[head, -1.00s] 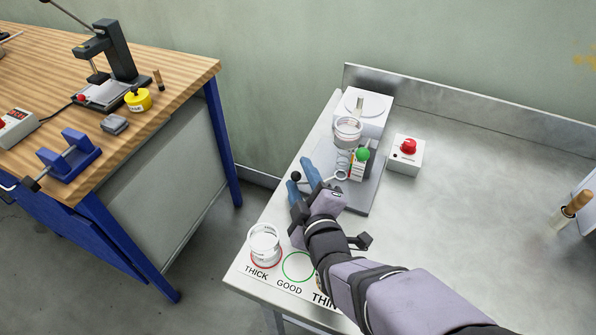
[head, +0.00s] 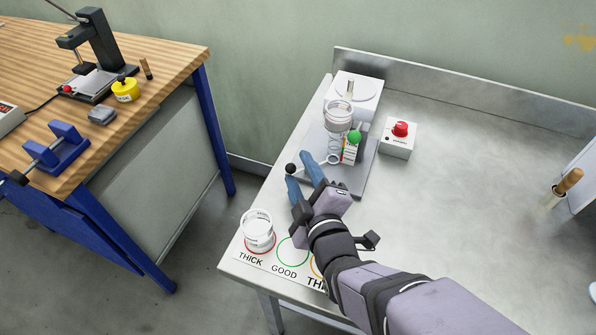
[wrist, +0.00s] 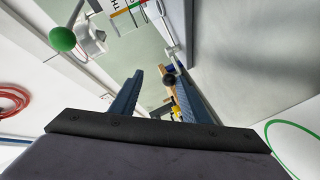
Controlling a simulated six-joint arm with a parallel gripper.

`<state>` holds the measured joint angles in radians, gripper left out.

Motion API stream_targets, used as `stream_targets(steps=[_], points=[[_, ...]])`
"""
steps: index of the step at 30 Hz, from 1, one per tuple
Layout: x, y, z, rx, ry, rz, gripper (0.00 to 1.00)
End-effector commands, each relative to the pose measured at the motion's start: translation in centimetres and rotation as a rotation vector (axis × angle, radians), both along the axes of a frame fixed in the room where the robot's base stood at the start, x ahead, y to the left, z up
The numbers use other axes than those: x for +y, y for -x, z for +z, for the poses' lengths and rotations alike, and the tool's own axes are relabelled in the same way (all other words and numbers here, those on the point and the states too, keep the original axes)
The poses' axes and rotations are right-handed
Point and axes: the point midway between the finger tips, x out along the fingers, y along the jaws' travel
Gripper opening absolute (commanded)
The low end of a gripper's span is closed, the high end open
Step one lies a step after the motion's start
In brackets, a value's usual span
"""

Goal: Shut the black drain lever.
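The drain lever's black knob (head: 290,168) is at the left end of a thin rod, beside the white ring under the funnel stand. My gripper (head: 298,168) is open, with its two blue fingers apart around the knob's place. In the wrist view the black knob (wrist: 169,80) shows between the fingers, nearer the right one. I cannot tell whether a finger touches it. The green ball (head: 355,137) of another lever stands right of the ring, and it also shows in the wrist view (wrist: 62,38).
A red button box (head: 398,138) is to the right. A glass jar (head: 258,231) stands on the THICK circle in front. The steel table's right side is mostly clear.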

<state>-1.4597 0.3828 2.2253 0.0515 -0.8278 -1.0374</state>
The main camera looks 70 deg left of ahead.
Motion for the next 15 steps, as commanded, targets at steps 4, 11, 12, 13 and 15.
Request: stream_targets(steps=[4,11,12,13,15], points=[[-0.6,-1.1,0.7,0.0,-0.011,-0.01,0.38],[-1.7,-1.9,0.8,0.002,-0.005,-0.008,0.38],[-1.9,-2.1,0.8,0.001,-0.005,-0.007,0.38],[-2.0,-2.2,0.8,0.0,-0.004,-0.007,0.38],[-2.3,-2.5,0.9,0.0,-0.005,-0.008,0.38]])
